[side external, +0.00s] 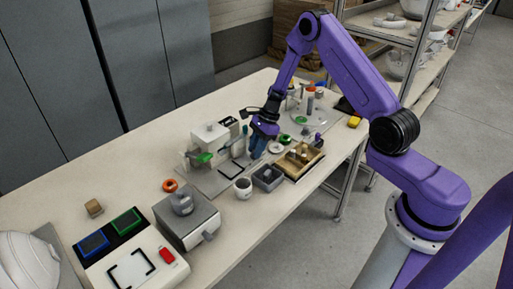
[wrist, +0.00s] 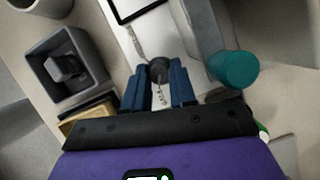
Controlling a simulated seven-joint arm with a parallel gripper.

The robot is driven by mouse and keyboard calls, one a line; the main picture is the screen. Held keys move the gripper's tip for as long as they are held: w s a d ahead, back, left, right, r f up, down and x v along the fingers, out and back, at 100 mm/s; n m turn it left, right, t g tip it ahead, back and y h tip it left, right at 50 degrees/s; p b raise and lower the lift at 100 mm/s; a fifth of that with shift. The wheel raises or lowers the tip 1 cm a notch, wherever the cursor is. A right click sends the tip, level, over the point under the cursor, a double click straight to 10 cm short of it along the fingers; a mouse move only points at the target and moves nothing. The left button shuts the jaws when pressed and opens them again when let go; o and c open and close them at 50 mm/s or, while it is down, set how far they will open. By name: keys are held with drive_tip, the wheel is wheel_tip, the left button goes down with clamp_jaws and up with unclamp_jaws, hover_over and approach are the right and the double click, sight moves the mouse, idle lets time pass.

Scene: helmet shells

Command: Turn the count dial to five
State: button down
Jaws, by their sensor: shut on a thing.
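The count dial (wrist: 158,68) is a small dark grey knob on a pale plate (wrist: 128,38) with fine markings too small to read. My gripper (wrist: 158,82) has its blue fingers shut on the dial, one on each side. In the side external view my gripper (side external: 257,152) points down at the grey fixture on the bench. The dial is hidden there behind the fingers. Which number the dial points to cannot be made out.
A teal cylinder (wrist: 235,70) stands close to the right of my fingers. A grey square bin (wrist: 66,66) with a dark part inside is at left. A white cup (side external: 243,187) and a wooden tray (side external: 291,166) stand near the front edge.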

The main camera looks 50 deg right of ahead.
drive_tip(key=shift+d, duration=0.1)
drive_tip(key=c, duration=0.9)
unclamp_jaws()
